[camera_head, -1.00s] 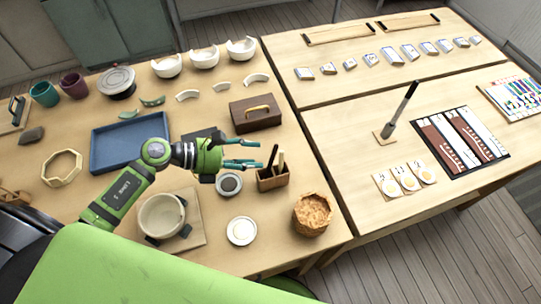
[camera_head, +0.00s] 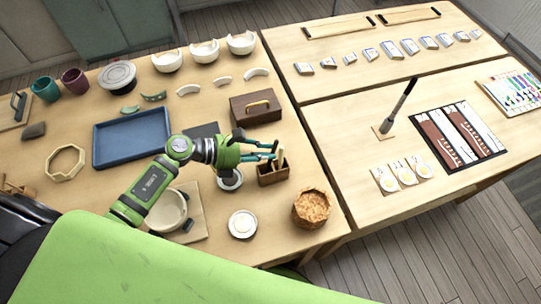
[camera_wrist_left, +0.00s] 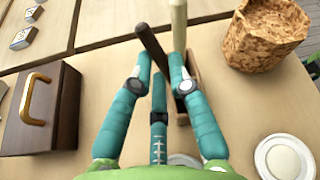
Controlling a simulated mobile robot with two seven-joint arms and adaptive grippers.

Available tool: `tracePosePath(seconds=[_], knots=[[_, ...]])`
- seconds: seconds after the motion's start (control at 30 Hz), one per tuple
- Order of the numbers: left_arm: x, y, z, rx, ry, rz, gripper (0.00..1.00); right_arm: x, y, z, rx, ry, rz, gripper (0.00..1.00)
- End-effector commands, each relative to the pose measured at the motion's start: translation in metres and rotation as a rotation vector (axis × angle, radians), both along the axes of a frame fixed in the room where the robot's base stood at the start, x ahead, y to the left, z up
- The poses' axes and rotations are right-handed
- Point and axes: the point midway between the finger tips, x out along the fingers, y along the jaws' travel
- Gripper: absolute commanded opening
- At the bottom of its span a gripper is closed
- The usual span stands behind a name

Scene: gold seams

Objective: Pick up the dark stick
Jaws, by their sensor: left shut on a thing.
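The dark stick (camera_wrist_left: 150,46) stands tilted between the teal fingertips of my left gripper (camera_wrist_left: 158,84) in the left wrist view. The gripper is shut on it. In the head view, my left gripper (camera_head: 272,150) is at the top of the small wooden holder (camera_head: 272,177), coming from the left. A pale stick (camera_wrist_left: 178,25) stands right beside the dark one, and it also shows in the head view (camera_head: 281,157). The fingers and sticks hide part of the holder, so the dark stick's lower end is not clear. My right gripper is not in view.
A brown box with a handle (camera_head: 256,108) stands behind the holder. A crumpled brown basket (camera_head: 311,208) is to its front right. A round white dish (camera_head: 242,224) and a cream bowl (camera_head: 170,212) are in front. A blue tray (camera_head: 133,137) lies left.

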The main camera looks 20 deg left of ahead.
Motion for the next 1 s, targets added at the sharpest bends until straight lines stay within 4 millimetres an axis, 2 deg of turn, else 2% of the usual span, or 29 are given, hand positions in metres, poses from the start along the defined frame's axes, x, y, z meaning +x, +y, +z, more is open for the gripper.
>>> tracePosePath(seconds=[0.23,0.37,1.0], knots=[[0.002,0.0,0.003,0.0,-0.001,0.0,0.06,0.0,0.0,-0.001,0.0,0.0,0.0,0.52],[0.007,-0.001,0.011,0.001,-0.005,-0.001,0.06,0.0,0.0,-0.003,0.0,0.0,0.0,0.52],[0.051,-0.017,0.1,0.0,-0.007,-0.001,0.06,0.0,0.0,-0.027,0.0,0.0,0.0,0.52]])
